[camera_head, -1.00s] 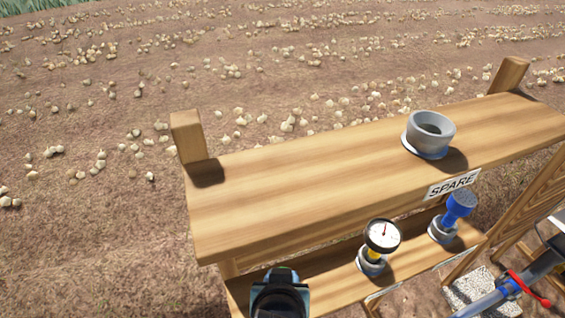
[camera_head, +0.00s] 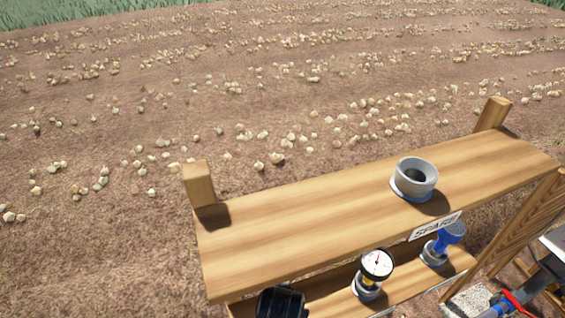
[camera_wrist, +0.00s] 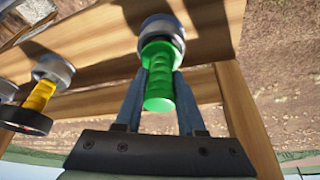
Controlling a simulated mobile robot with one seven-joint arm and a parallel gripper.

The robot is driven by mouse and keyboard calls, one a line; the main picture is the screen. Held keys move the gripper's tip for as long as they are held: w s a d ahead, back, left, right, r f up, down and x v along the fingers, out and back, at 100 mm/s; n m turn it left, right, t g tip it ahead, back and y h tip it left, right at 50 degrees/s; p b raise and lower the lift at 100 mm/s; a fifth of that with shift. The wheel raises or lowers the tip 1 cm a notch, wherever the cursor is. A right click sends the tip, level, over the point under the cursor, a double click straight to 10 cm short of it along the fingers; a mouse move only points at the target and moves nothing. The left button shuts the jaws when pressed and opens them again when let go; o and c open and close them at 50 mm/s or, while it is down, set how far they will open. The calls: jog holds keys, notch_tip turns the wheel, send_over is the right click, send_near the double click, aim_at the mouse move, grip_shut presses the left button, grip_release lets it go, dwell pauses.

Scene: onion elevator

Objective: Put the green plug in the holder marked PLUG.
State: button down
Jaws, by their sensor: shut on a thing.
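The green plug (camera_wrist: 160,95) is between the fingers of my gripper (camera_wrist: 161,72) in the wrist view, and the gripper is shut on it. The far end of the plug meets a grey ring-shaped holder (camera_wrist: 158,27) on the wooden shelf. I cannot tell how deep the plug sits in this holder. No PLUG marking is readable in either view. In the head view, the dark end of my arm shows at the bottom edge, by the lower shelf's left part, and the plug is hidden.
A gauge (camera_head: 377,264) with a yellow stem stands in a holder to the right on the lower shelf (camera_head: 328,279). A blue fitting (camera_head: 449,236) stands farther right. An empty grey ring (camera_head: 414,178) sits on the upper shelf (camera_head: 300,222), above the SPARE sign (camera_head: 435,226).

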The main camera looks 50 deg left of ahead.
jog(key=shift+f, duration=0.15)
jog(key=shift+f, duration=0.15)
jog(key=c, duration=0.5)
grip_release()
jog(key=shift+r, duration=0.45)
jog(key=shift+b+v, duration=0.3)
jog(key=shift+v, duration=0.9)
jog(key=shift+s+d+r+b, duration=0.15)
jog(key=shift+s+d+b, duration=1.7)
jog(key=shift+s+d, duration=2.5)
jog(key=shift+w, duration=0.1)
